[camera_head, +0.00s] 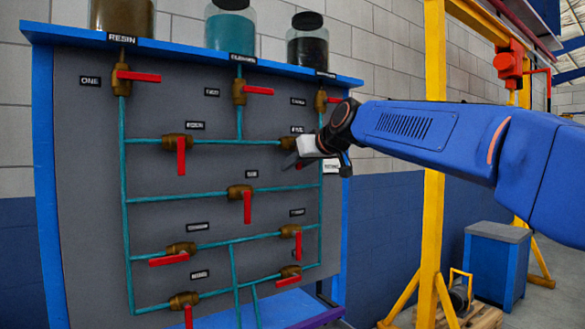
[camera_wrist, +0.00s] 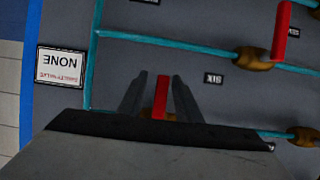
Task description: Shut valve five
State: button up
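Valve five is a brass valve (camera_head: 287,142) with a red handle (camera_wrist: 160,98), on a horizontal teal pipe at the right of the grey panel. Its handle hangs down, across the pipe. In the head view my gripper (camera_head: 289,163) is in front of it and hides most of the handle. In the wrist view, which shows the panel upside down, my gripper (camera_wrist: 158,97) is open. Its two dark fingers stand on either side of the red handle, with a gap seeming to show on both sides. The valve body is mostly hidden behind the gripper there.
Valve six (camera_head: 240,191) sits lower left, its red handle hanging down. Valve four (camera_head: 177,141) is on the same pipe, farther left. A white sign (camera_wrist: 60,67) is by the panel's right edge. Jars stand on the blue shelf (camera_head: 180,47). A yellow frame (camera_head: 434,180) stands to the right.

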jog(key=v, duration=1.5)
jog(key=shift+s, duration=0.3)
jog(key=shift+d+r, duration=0.1)
jog(key=s+d+f+m+g+h, duration=0.2)
jog(key=s+d+f, duration=0.5)
jog(key=f, duration=1)
jog(key=s+d+f+m+g+h, duration=0.2)
jog(key=s+d+f, duration=0.5)
jog(key=s+f, duration=0.7)
jog(key=s+d+f+m+g+h, duration=0.2)
jog(key=s+d+f, duration=0.5)
jog(key=f, duration=1.3)
jog(key=s+m+h, duration=0.1)
jog(key=s, duration=0.3)
jog(key=shift+d+h, duration=0.3)
jog(key=shift+d, duration=0.05)
jog(key=shift+r, duration=0.1)
